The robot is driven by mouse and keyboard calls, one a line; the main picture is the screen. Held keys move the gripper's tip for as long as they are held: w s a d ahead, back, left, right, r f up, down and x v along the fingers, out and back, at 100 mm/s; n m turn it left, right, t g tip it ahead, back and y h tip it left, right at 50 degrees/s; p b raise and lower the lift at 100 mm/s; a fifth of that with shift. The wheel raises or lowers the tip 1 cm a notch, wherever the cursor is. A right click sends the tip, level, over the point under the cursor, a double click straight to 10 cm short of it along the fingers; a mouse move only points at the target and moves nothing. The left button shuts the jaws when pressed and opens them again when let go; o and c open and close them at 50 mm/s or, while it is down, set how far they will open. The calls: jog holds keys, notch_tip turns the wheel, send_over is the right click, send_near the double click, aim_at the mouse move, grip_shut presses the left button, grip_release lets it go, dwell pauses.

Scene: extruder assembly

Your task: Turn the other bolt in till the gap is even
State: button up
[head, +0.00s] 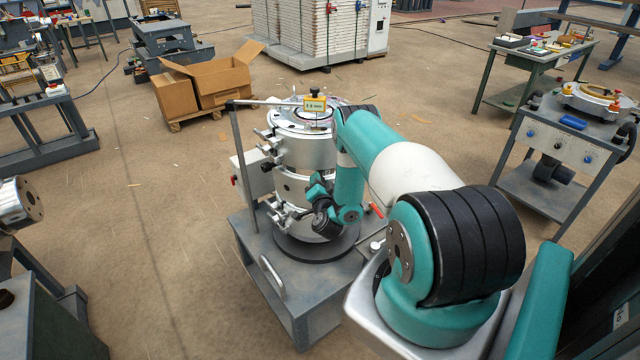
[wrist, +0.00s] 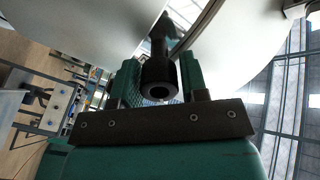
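The extruder (head: 300,155) is a silver upright cylinder on a grey cart, with clamp bolts on its left side. One dark bolt (head: 268,166) stands out at upper left. A yellow gauge (head: 315,104) sits above its top on a bar; its digits are too small to read surely. My gripper (head: 322,205) is low at the extruder's front right, partly hidden by my wrist. The bolt points to the seam between two pale curved walls.
The grey cart (head: 258,262) has a handle at its front left. A control box (head: 247,174) stands behind the extruder at left. Open cardboard boxes (head: 222,80) stand on a pallet behind. A bench (head: 565,140) is at right.

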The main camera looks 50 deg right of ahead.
jog(key=c, duration=0.5)
jog(key=shift+m, duration=0.3)
jog(key=m+b, duration=0.1)
jog(key=m, duration=0.2)
jog(key=shift+f, duration=0.1)
jog(key=m+b, duration=0.1)
jog(key=m, duration=0.4)
jog(key=shift+b, duration=0.35)
jog(key=o, duration=0.9)
jog(key=shift+a, duration=0.1)
